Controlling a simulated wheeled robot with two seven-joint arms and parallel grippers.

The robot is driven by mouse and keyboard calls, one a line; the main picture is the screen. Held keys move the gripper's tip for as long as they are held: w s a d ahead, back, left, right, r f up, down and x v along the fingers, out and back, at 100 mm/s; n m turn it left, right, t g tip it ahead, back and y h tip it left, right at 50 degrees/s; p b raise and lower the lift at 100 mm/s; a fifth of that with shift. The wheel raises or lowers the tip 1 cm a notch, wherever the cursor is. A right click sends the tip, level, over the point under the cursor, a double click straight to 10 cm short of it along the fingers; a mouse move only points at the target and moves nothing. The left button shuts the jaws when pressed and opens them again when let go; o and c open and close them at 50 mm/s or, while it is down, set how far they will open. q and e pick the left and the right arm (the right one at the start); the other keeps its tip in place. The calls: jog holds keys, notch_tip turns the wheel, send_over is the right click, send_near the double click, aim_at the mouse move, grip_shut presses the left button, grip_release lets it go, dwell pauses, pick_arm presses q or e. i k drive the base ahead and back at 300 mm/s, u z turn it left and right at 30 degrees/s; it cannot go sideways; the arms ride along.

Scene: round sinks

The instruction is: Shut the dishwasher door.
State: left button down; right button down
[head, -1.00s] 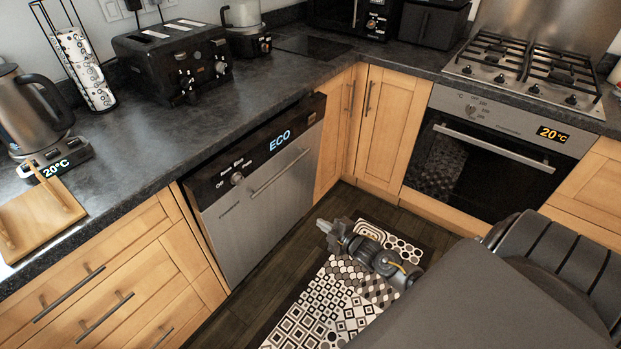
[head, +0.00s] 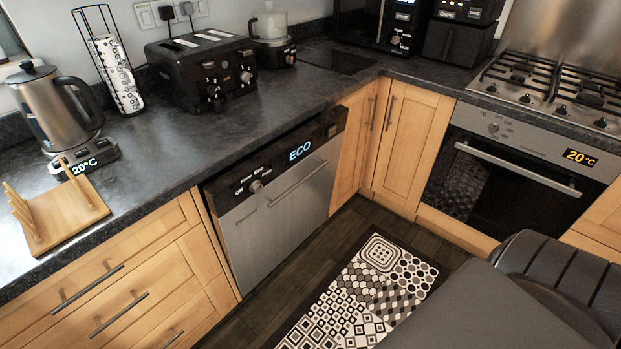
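The dishwasher (head: 275,205) stands under the counter in the middle of the head view. Its door is a steel front with a long bar handle (head: 297,180) and a black control strip (head: 275,160) that reads ECO. The door is upright and nearly closed. A dark band shows between the strip and the counter edge, and the door's top seems to stand slightly forward. I cannot tell whether it is fully flush. Neither of my grippers is in view. A dark grey part of my own body fills the lower right.
Drawers (head: 125,290) are left of the dishwasher and a wooden cupboard (head: 405,145) is to its right. An oven (head: 500,180) stands farther right. A patterned mat (head: 370,290) lies on the floor. A kettle (head: 55,105) and toaster (head: 200,70) stand on the counter.

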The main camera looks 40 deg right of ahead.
aim_at(297, 173)
jog(key=u, duration=2.4)
jog(key=k, duration=0.85)
jog(key=z, duration=1.9)
